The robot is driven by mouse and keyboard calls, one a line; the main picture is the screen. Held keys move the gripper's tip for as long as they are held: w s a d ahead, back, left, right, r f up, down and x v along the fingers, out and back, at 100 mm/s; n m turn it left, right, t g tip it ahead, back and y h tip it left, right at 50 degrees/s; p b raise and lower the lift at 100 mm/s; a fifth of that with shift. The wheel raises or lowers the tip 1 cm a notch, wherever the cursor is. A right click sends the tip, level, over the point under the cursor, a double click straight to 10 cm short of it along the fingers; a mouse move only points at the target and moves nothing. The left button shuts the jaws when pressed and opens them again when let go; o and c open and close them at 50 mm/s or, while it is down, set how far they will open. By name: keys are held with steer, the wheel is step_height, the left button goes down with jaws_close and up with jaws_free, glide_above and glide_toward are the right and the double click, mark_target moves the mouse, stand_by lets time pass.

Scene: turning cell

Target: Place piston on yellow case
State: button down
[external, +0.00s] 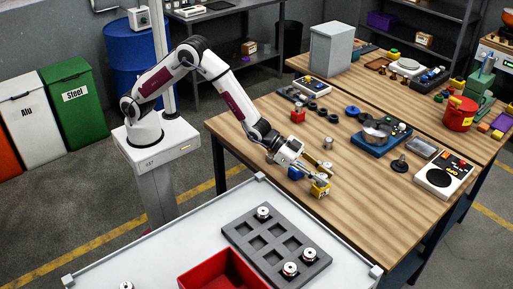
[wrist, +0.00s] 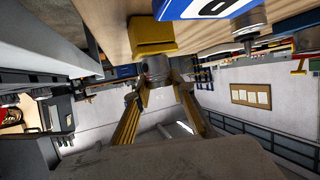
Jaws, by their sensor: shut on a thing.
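My gripper (external: 313,176) is low over the near edge of the wooden table, right by the small yellow case (external: 320,189). In the wrist view my gripper's two fingers (wrist: 159,88) are closed around a short silver cylinder, the piston (wrist: 155,68). The yellow case (wrist: 152,36) shows just beyond the piston and looks very close to it. I cannot tell whether the piston touches the case. In the external view the piston is too small and covered to make out clearly.
A blue block (external: 295,172) stands beside my gripper. A silver cylinder (external: 327,143) and a red block (external: 298,114) stand farther back. A blue device (external: 378,138) and a white scale (external: 443,177) lie to the right. A grey tray (external: 240,232) is on the nearer white table.

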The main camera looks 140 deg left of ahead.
steer(key=shift+f, duration=0.1)
steer(key=c, duration=1.7)
jaws_free()
steer(key=shift+s+d+r, duration=0.15)
steer(key=shift+s+r, duration=0.15)
steer(key=shift+v, duration=5.65)
